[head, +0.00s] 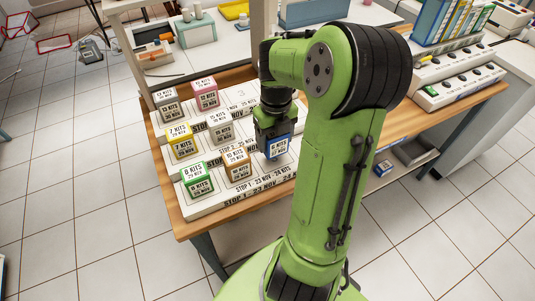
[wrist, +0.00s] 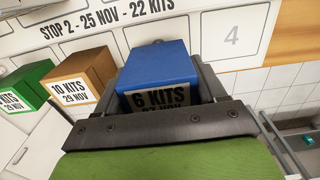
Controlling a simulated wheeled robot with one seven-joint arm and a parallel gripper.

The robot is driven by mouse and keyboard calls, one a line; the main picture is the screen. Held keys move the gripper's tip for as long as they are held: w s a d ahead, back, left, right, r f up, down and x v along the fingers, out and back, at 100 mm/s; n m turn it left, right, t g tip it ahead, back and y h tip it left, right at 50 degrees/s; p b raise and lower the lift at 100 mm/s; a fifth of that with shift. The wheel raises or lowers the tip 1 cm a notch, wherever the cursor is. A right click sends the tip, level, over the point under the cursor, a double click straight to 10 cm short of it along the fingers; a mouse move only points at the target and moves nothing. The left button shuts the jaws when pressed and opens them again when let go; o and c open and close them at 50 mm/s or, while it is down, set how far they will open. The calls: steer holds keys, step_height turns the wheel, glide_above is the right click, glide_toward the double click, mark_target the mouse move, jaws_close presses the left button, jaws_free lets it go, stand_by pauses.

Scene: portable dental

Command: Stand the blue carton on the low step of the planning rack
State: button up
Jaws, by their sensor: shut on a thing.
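The blue carton (head: 278,147) is held in my gripper (head: 272,132), with its white label facing the front. In the wrist view the blue carton (wrist: 160,68) sits between the dark fingers, and its label reads 6 KITS, 27 NOV, partly cut off. The planning rack (head: 207,208) is a white stepped block; its lowest, front step is printed STOP 1. The carton appears upright over the rack's right part. I cannot tell whether its base touches the rack. My arm hides the rack's right end.
A green carton (head: 195,179) and a brown carton (head: 237,165) stand left of the blue one. Yellow (head: 180,142), grey (head: 220,127), pink (head: 205,93) and another grey carton (head: 167,103) stand further back and left. The wooden table (head: 163,176) carries the rack.

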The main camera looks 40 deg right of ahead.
mark_target(274, 147)
steer(key=shift+f+b, duration=0.65)
steer(key=shift+f, duration=1.25)
steer(key=o, duration=1.1)
steer(key=shift+c, duration=0.2)
